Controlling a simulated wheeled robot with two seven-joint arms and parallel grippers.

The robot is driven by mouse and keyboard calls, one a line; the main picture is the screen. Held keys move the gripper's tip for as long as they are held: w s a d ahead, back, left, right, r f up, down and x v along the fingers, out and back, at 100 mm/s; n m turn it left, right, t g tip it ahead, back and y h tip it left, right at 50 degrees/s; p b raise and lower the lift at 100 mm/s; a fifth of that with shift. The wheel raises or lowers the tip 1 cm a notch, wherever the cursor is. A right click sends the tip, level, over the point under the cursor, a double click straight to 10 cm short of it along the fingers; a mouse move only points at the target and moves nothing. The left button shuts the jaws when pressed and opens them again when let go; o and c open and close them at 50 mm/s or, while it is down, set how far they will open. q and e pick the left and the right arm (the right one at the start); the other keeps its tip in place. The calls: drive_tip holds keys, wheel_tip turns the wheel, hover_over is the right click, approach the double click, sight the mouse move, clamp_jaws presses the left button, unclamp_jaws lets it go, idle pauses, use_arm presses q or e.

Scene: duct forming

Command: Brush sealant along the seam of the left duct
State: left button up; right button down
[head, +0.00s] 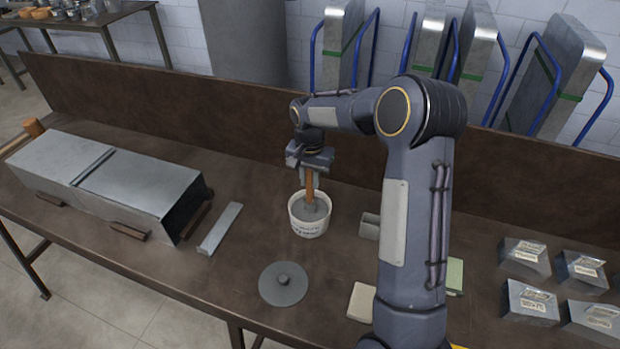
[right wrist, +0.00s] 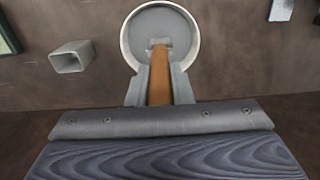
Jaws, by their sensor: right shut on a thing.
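The left duct (head: 130,187), a long grey metal box, lies at the left of the bench in the head view. A raised seam (head: 93,167) crosses its top. My right gripper (head: 309,167) points down over a white tub (head: 309,230) and is shut on the wooden handle of a brush (head: 310,186). The brush's lower end is in the tub, at the grey sealant. In the right wrist view the fingers grip the handle (right wrist: 159,82) and the tub's rim (right wrist: 126,47) surrounds the brush head; the bristles are hidden. My left gripper is out of view.
A grey round lid (head: 283,284) lies in front of the tub. A metal strip (head: 220,228) lies between duct and tub. A mallet (head: 33,127) touches the duct's left end. Labelled metal pieces (head: 532,302) sit at right. A brown backboard (head: 180,124) runs behind.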

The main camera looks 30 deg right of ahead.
idle(0.4)
drive_tip(key=shift+r+p, duration=2.5)
drive_tip(key=shift+r, duration=1)
drive_tip(key=shift+f, duration=0.1)
